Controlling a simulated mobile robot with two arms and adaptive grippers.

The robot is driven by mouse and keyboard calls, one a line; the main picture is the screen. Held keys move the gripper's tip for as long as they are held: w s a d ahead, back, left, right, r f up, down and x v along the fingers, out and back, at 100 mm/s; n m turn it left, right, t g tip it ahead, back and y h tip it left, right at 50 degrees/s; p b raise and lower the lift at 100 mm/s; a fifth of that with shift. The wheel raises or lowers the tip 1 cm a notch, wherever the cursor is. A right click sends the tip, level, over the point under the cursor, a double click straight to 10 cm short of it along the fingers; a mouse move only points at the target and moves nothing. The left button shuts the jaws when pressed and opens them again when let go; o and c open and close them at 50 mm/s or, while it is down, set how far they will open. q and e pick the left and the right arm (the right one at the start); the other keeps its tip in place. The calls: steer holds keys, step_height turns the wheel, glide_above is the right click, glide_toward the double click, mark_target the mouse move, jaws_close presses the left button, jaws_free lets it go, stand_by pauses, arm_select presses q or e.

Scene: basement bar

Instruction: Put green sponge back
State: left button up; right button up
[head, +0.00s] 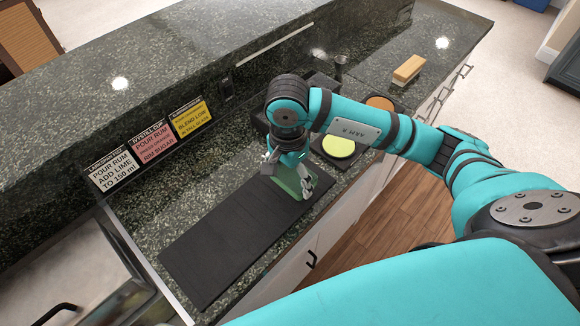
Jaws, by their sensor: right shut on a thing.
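My right gripper (304,192) points down over the right end of the black mat (222,250) on the counter. It is shut on a muted green piece, the green sponge (284,181), which the fingers and wrist partly cover. I cannot tell whether the sponge touches the mat. A yellow-green round disc (339,147) sits in a dark holder just behind and right of the gripper. My left gripper is not in view.
An orange disc (380,102) lies farther back, partly behind my right arm. A tan block (408,69) lies at the back right. Three signs (152,142) lean on the raised ledge. Most of the mat is bare.

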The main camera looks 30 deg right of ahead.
mark_target(289, 174)
steer(key=w, duration=0.1)
steer(key=w+d, duration=0.1)
steer(key=shift+w+d+f+p, duration=0.2)
steer(key=shift+w+d+p, duration=0.1)
steer(key=shift+w+p, duration=0.05)
step_height(289, 174, down, 3)
steer(key=shift+r+p, duration=0.1)
steer(key=shift+p, duration=0.65)
steer(key=shift+f, duration=0.3)
steer(key=shift+f+b, duration=0.2)
steer(key=shift+b, duration=0.1)
steer(key=o, duration=0.8)
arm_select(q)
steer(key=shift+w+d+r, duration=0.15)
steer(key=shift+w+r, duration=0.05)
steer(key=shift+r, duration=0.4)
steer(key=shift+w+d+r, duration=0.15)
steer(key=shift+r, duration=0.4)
arm_select(e)
steer(key=shift+r, duration=0.1)
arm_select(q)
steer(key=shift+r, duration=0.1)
arm_select(e)
steer(key=shift+r, duration=0.1)
